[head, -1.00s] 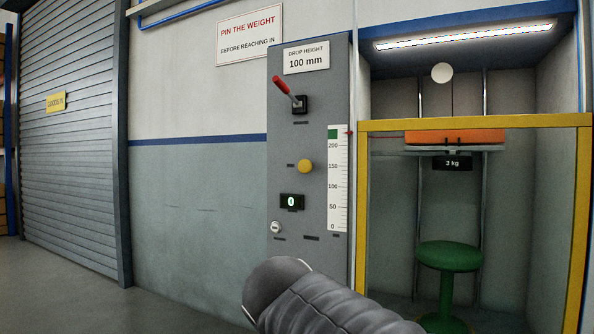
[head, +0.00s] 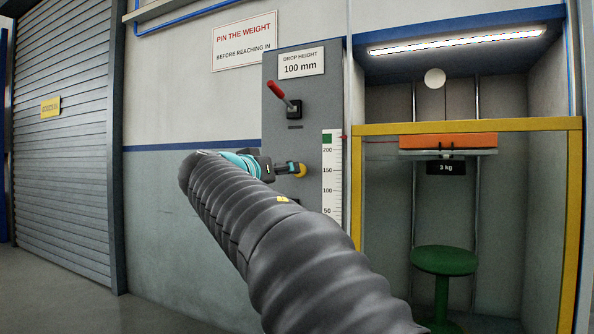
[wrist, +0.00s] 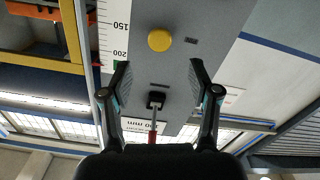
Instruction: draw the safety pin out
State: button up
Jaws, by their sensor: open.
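A round yellow knob (head: 301,170) sticks out of the grey control panel (head: 276,115); I cannot tell whether it is the safety pin's head. My gripper (head: 290,168) is in front of the panel at the knob's left in the head view. In the wrist view, which is upside down, my gripper (wrist: 159,64) is open and empty. The yellow knob (wrist: 160,39) shows ahead, beyond the fingertips and roughly centred between them. No contact shows. My arm hides the lower panel in the head view.
A red-handled lever (head: 283,97) stands above the knob. A white scale (head: 332,180) runs along the panel's right side. A yellow-framed bay (head: 357,200) holds an orange weight (head: 440,142) above a green stool (head: 443,260).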

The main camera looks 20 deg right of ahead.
jog(key=p+x, duration=0.2)
jog(key=x, duration=0.8)
grip_shut()
